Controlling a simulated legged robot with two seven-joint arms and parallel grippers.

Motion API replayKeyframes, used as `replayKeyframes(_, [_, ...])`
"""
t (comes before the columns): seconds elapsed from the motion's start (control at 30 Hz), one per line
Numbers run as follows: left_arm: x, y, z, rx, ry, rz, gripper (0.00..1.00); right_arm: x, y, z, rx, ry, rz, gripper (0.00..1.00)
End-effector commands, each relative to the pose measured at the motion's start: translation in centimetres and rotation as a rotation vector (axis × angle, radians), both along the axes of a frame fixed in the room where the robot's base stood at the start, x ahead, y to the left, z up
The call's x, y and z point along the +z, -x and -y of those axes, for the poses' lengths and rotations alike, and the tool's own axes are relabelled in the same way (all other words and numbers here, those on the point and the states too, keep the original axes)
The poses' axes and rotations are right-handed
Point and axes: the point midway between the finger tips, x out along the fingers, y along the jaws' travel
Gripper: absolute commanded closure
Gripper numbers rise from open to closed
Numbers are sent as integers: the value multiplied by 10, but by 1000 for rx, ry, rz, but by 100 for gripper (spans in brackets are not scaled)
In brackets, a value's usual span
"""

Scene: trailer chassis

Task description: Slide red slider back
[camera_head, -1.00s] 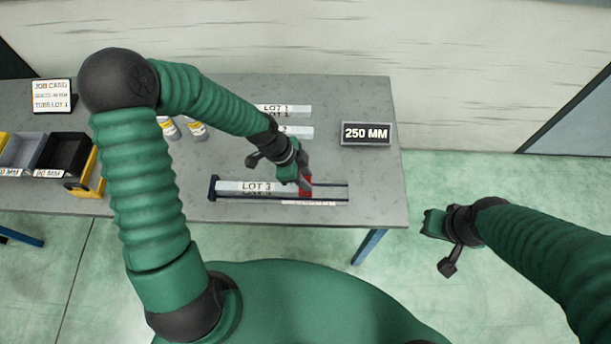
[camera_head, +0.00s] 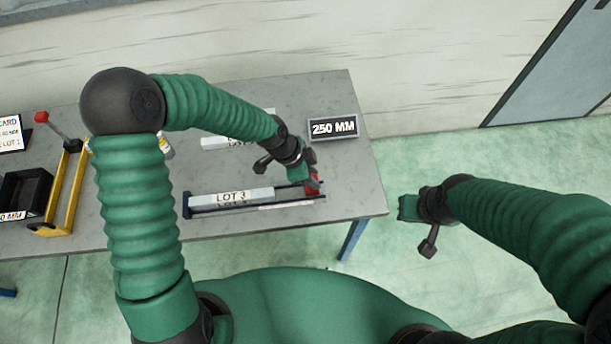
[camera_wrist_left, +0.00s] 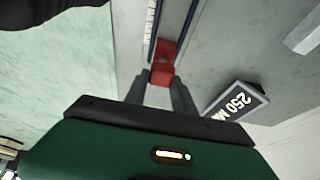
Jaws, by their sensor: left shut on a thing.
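The red slider (camera_head: 313,183) sits on dark rails near the right end of the LOT 3 fixture (camera_head: 187,205), on the grey table. My left gripper (camera_head: 309,180) is shut on the red slider. In the left wrist view, the slider (camera_wrist_left: 163,62) lies between my left fingertips (camera_wrist_left: 161,84), with the rails running away behind it. A grey bar labelled LOT 3 (camera_head: 231,198) lies on the fixture, its right end apart from the slider. My right gripper (camera_head: 416,210) hangs off the table's right side, over the floor; its fingers are too small to judge.
A 250 MM sign (camera_head: 333,129) stands behind the fixture; it also shows in the wrist view (camera_wrist_left: 238,101). Another labelled bar (camera_head: 222,142) lies farther back. A yellow frame with a red-knobbed lever (camera_head: 62,190) and a black bin (camera_head: 22,192) stand at left.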

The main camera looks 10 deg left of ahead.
Motion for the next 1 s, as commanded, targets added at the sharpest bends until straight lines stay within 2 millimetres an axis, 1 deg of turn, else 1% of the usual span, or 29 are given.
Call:
replayKeyframes(0.07, [0, 0, 1, 0, 3, 2, 100, 0, 0, 0, 0, 0, 0, 100])
replayKeyframes(0.1, [0, 0, 1, 0, 3, 2, 67, 0, 0, 0, 0, 0, 0, 100])
replayKeyframes(0.2, [0, 0, 1, 0, 3, 2, 54, 0, 0, 0, 0, 0, 0, 100])
replayKeyframes(0.27, [0, 0, 1, -1, 3, 1, 47, 0, 0, 0, 1, 0, 0, 100])
replayKeyframes(0.53, [1, 1, 1, -2, 3, 2, 47, 0, 0, 0, 0, 0, 0, 100])
replayKeyframes(0.67, [11, 2, -3, -1, 3, 2, 47, 0, 0, 0, 0, 0, 0, 100])
replayKeyframes(0.77, [31, 3, -12, 2, 1, 5, 47, 1, 0, 0, 0, 0, 0, 100])
replayKeyframes(1.0, [98, 10, -39, 4, 1, 5, 47, 7, 0, 0, 0, 0, 0, 100])
